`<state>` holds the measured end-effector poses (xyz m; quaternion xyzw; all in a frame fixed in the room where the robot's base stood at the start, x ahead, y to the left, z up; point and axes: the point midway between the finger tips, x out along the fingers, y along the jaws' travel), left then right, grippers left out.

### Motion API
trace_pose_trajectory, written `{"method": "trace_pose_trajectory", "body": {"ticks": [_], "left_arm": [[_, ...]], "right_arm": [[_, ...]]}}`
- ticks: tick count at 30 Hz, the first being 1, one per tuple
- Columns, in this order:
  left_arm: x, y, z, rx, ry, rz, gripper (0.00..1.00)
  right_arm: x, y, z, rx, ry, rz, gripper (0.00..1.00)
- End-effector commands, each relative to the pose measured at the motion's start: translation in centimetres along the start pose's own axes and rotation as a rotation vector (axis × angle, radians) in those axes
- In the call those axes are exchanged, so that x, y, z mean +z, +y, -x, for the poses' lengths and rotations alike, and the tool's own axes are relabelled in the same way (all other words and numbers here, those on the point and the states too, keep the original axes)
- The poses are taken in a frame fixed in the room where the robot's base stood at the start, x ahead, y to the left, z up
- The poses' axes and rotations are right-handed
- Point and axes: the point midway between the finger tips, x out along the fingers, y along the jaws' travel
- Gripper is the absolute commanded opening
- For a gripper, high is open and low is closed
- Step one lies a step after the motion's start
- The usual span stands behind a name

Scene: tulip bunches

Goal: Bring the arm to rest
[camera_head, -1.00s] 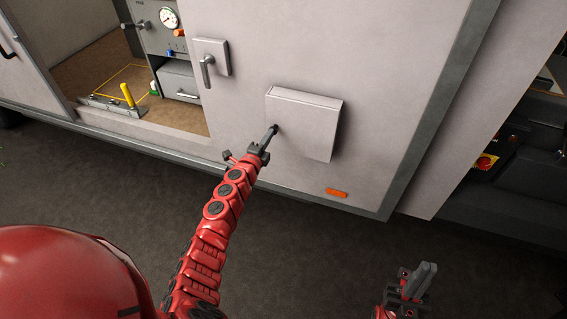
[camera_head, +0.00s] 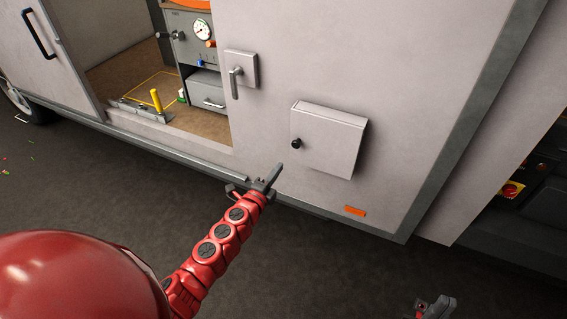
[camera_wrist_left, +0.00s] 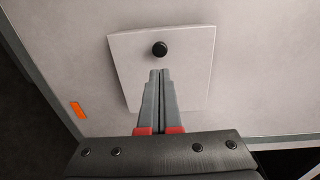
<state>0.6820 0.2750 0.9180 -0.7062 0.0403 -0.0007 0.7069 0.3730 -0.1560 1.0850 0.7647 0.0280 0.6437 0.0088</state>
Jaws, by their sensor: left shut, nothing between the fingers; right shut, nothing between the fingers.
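My left gripper (camera_head: 272,178) is on the red arm that comes in from the left. It is shut and empty, below and left of a pale box (camera_head: 335,145) on the vehicle's side. In the left wrist view the shut fingers (camera_wrist_left: 160,75) point towards the box (camera_wrist_left: 192,65) and its round black knob (camera_wrist_left: 159,49), with nothing between them. The knob (camera_head: 296,143) stands clear of the fingers in the head view. My right gripper (camera_head: 440,304) is shut and empty at the bottom edge, partly cut off.
A latch handle (camera_head: 236,84) is on the panel above left of the box. An open bay at the left holds a gauge (camera_head: 202,30), a drawer (camera_head: 207,91) and a yellow post (camera_head: 156,99). Dark open ground (camera_head: 330,265) lies below the vehicle's edge.

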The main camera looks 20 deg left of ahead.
Motion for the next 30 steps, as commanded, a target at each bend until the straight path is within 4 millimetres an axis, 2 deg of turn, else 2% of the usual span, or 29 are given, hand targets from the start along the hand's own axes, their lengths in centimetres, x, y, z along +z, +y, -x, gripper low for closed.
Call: {"method": "trace_pose_trajectory", "body": {"ticks": [1, 6, 14, 17, 20, 23, 24, 26, 27, 29, 30], "left_arm": [[-0.2, 0.4, 0.8, 0.004, 0.002, 0.001, 0.0], [-0.1, 0.1, 2.5, 0.001, 0.001, 0.0, 0.0], [-0.3, 0.0, 3.0, 0.001, 0.004, 0.002, 0.0], [-1.0, 0.5, 3.1, 0.005, 0.029, 0.031, 0.0], [-4.2, 1.8, 3.9, 0.011, 0.135, 0.144, 0.0], [-9.8, 2.3, 5.8, -0.015, 0.327, 0.35, 0.0], [-12.3, 1.7, 7.0, -0.045, 0.416, 0.449, 0.0], [-15.5, -0.1, 9.3, -0.115, 0.553, 0.601, 0.0], [-17.0, -1.7, 11.0, -0.175, 0.637, 0.698, 0.0], [-18.4, -4.5, 13.8, -0.288, 0.756, 0.834, 0.0], [-18.8, -6.4, 15.9, -0.375, 0.826, 0.916, 0.0]], "right_arm": [[0.0, 0.0, 0.3, 0.0, 0.0, 0.0, 0.0], [0.1, 0.0, 0.6, 0.0, 0.0, 0.0, 0.0], [0.1, 0.0, 0.7, 0.0, 0.0, 0.0, 0.0], [0.1, 0.0, 0.7, 0.0, 0.0, 0.0, 0.0], [0.1, 0.0, 0.7, 0.0, -0.001, 0.0, 0.0], [0.1, 0.0, 0.7, 0.0, 0.0, 0.0, 0.0], [0.1, 0.0, 0.7, 0.0, 0.0, 0.0, 0.0], [0.1, 0.0, 0.7, 0.0, -0.001, 0.0, 0.0], [0.1, 0.0, 0.7, 0.0, 0.0, 0.0, 0.0], [0.1, 0.0, 0.7, 0.0, 0.0, 0.0, 0.0], [0.1, 0.0, 0.7, 0.0, -0.001, 0.0, 0.0]]}}
